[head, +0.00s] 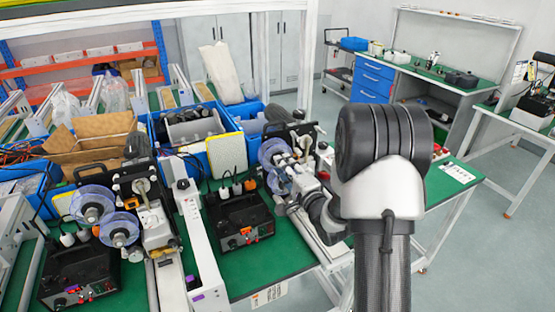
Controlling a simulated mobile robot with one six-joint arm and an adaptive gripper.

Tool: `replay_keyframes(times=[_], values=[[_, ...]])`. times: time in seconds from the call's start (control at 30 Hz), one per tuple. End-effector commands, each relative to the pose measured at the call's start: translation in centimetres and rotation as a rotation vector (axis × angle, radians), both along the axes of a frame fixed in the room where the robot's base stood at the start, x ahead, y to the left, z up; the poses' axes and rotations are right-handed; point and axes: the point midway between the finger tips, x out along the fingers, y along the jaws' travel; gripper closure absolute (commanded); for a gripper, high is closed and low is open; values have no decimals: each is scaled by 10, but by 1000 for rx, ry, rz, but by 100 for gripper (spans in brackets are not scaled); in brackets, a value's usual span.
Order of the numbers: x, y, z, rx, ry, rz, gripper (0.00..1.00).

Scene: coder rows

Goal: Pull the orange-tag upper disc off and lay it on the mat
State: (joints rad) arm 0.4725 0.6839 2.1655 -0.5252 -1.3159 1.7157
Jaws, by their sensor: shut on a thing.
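Two clear bluish discs show at the right-hand machine: an upper disc (267,150) and a lower disc (275,184). My gripper (287,166) reaches in from the right and is shut at the upper disc; its fingertips are small and partly hidden among the machine parts. I cannot tell whether the disc is still on its spindle. The left-hand machine carries two more clear discs, an upper one (78,204) and a lower one (117,241). An orange patch shows on that machine; I cannot clearly make out a tag at the right-hand discs. I cannot pick out the mat for certain.
Black control boxes (240,219) stand in front of the machines on the green bench. A white rail (200,250) runs between the machines. Blue bins (165,130) and an open cardboard box (95,140) lie behind. Some bare green bench (285,248) shows at the front right.

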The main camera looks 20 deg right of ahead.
Motion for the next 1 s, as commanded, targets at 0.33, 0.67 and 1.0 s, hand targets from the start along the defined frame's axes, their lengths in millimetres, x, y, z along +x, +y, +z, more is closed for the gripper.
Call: replay_keyframes(times=[0.33,0.67,1.0], values=[[0,0,0,0,0,0,100],[-7,-1,0,0,-1,0,100],[-19,-1,0,0,0,-1,100]])
